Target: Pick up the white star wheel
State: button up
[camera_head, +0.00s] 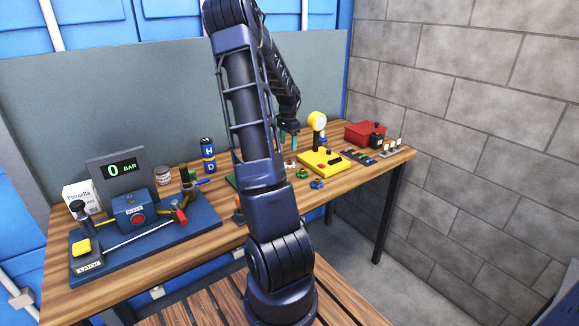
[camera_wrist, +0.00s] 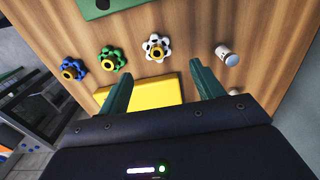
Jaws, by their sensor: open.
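The white star wheel (camera_wrist: 163,41) lies on the wooden bench in the wrist view, a white lobed ring with dark gaps and a yellow hub. It also shows small in the head view (camera_head: 289,164), right of my arm. My gripper (camera_wrist: 161,72) is open, its two green fingers apart and empty. The wheel appears beyond the fingertips, roughly midway between them in the picture. In the head view my gripper (camera_head: 289,141) hangs above the bench, over the wheel's area. A green star wheel (camera_wrist: 110,57) and a blue star wheel (camera_wrist: 73,68) lie in a row with the white one.
A yellow block (camera_wrist: 155,93) shows between my fingers; in the head view a yellow base (camera_head: 322,163) carries a round-headed post. A small white cylinder (camera_wrist: 227,56) stands near the right finger. A green plate (camera_wrist: 97,8) lies beyond. A red box (camera_head: 362,134) stands at the back right.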

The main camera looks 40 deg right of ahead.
send_over(289, 160)
jog(key=f, duration=0.4)
jog(key=shift+s+a+f, duration=0.1)
jog(key=shift+a+f, duration=0.1)
jog(key=shift+f, duration=0.2)
jog(key=f, duration=0.5)
jog(key=shift+s+d, duration=0.1)
jog(key=shift+s, duration=0.15)
jog(key=c, duration=1.1)
